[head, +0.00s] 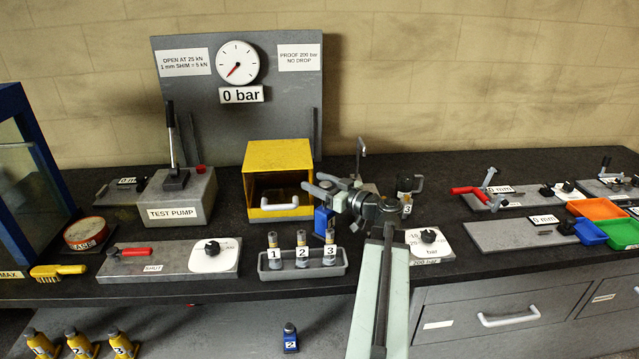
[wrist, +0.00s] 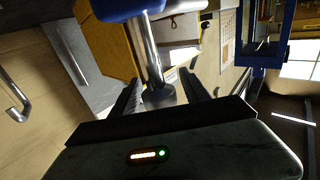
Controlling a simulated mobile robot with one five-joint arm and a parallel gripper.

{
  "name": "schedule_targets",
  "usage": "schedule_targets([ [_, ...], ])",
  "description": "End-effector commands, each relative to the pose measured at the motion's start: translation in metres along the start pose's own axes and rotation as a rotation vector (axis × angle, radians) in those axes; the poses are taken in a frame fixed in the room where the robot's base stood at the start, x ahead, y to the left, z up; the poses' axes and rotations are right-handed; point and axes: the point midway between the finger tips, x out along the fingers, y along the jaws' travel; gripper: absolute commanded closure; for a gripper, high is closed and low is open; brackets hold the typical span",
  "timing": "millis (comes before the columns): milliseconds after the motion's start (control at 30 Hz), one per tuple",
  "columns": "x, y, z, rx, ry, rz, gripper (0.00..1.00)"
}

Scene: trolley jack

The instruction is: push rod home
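The rod runs up out of a blue body (wrist: 120,8), cut off by the top edge of the wrist view. A long bright length of rod shows between foot and body. There the rod is hidden by my wrist.
The test pump (head: 177,197) stands left of the yellow box, with a gauge board (head: 240,90) behind. A plate with a white dial (head: 430,243) lies right of my arm. Coloured bins (head: 598,208) stand at the right. Another small blue piece (head: 290,338) stands on the lower shelf.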

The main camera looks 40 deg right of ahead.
Motion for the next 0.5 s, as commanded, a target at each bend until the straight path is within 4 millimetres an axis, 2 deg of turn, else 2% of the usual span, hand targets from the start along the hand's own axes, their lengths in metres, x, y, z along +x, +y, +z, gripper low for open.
schedule_targets([
  [33, -0.0002, 0.0001, 0.0, 0.0, 0.0, 0.0, 0.62],
  [167, -0.0004, 0.0002, 0.0, 0.0, 0.0, 0.0, 0.98],
  [200, -0.0005, 0.0003, 0.0, 0.0, 0.0, 0.0, 1.0],
  [500, -0.001, 0.0006, 0.0001, 0.0, 0.0, 0.001, 1.0],
])
